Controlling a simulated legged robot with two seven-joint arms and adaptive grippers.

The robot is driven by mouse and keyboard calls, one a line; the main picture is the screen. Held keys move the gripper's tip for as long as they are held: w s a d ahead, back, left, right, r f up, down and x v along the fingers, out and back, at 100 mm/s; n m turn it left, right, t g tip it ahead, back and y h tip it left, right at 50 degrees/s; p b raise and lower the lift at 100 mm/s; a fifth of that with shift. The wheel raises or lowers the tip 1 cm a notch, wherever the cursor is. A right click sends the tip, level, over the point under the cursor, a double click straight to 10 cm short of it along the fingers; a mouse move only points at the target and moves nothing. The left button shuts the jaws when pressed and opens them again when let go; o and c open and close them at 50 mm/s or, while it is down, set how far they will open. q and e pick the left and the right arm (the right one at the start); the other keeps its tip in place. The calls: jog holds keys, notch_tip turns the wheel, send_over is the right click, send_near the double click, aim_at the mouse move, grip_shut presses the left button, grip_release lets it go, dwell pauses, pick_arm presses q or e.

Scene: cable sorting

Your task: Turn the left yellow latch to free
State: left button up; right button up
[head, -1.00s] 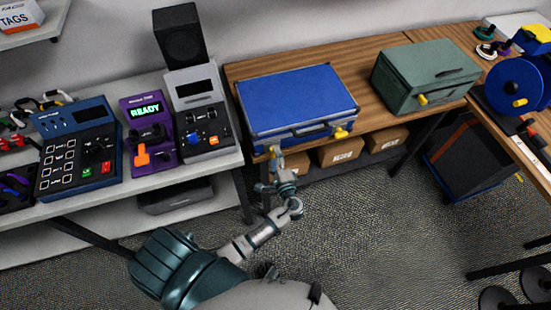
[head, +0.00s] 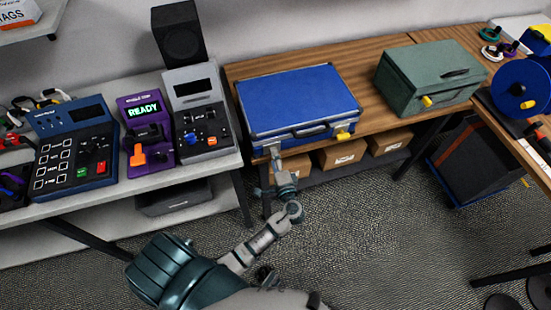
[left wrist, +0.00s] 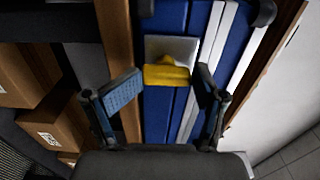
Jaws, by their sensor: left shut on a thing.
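A blue case (head: 300,98) with metal edges lies closed on the wooden table. Its right yellow latch (head: 342,134) shows at the front. My left gripper (head: 273,152) is at the left end of the case's front and mostly hides the left latch in the head view. In the left wrist view, the left yellow latch (left wrist: 166,76) sits on a silver plate between the two fingertips of my left gripper (left wrist: 168,78). The gripper is shut on this latch, though narrow gaps seem to show beside it. My right gripper is not in view.
A green box (head: 425,80) with a yellow latch stands to the right of the case. Cardboard boxes (head: 340,153) sit on a shelf below. Devices, one a purple unit reading READY (head: 145,130), stand on the left table. Floor in front is clear.

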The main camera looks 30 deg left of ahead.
pick_arm(q)
jog(key=o, duration=0.8)
jog(key=shift+w+a+r+y, duration=0.2)
jog(key=shift+r+y, duration=0.1)
jog(key=shift+r, duration=0.3)
jog(key=shift+s, duration=0.1)
jog(key=shift+f, duration=0.3)
jog(key=shift+s+d, duration=0.1)
jog(key=v, duration=1.2)
